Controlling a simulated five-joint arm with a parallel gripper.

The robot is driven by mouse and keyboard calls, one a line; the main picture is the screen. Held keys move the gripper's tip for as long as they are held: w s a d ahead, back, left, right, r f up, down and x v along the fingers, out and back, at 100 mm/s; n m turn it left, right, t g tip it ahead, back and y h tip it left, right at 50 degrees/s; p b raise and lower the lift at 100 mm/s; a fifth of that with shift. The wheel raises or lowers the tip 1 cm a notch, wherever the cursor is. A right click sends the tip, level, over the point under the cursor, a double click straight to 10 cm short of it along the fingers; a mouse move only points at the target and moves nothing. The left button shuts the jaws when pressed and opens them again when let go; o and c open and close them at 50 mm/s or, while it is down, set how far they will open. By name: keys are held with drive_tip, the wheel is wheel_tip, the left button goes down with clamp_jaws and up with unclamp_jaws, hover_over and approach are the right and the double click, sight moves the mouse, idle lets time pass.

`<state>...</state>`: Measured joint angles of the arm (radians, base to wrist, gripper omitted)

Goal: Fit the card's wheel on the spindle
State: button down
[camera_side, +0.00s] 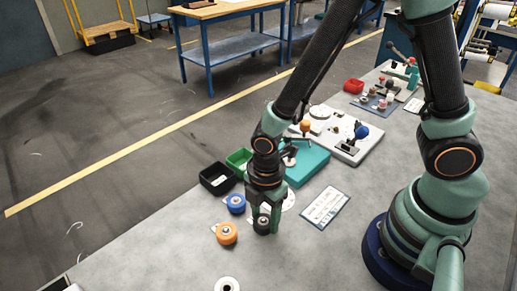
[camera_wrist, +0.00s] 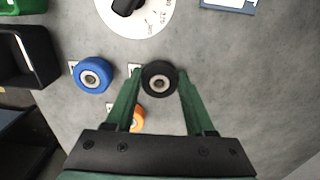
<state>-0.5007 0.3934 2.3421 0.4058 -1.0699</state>
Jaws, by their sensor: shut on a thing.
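My gripper (camera_side: 263,220) points down over the grey table and is shut on a black wheel (camera_side: 262,225). In the wrist view the black wheel (camera_wrist: 160,79) sits between the green fingertips, its pale hub facing the camera. A blue wheel (camera_side: 236,203) and an orange wheel (camera_side: 227,234) lie just left of it in the side view. A white wheel (camera_side: 227,285) lies at the near edge. The card (camera_side: 326,207) lies flat to the right; I cannot read its print. A teal block (camera_side: 308,166) stands behind my gripper, partly hidden; I cannot make out the spindle.
A black bin (camera_side: 218,180) and a green bin (camera_side: 239,160) stand behind the wheels. A white dial with a black knob shows in the wrist view (camera_wrist: 150,22). A pale board (camera_side: 345,146) with a blue-ball lever (camera_side: 361,132) is farther back. The front table area is mostly clear.

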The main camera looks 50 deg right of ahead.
drive_tip(key=shift+r, duration=0.7)
drive_tip(key=shift+r, duration=1.65)
drive_tip(key=w+d+r+m, duration=0.3)
drive_tip(key=w+d+r, duration=0.15)
drive_tip(key=d, duration=0.45)
drive_tip(key=w+d+r+m, duration=0.3)
drive_tip(key=d+r, duration=0.2)
drive_tip(key=d, duration=0.4)
drive_tip(key=shift+s+f, duration=0.1)
drive_tip(key=shift+f, duration=3.45)
drive_tip(key=shift+f, duration=1.85)
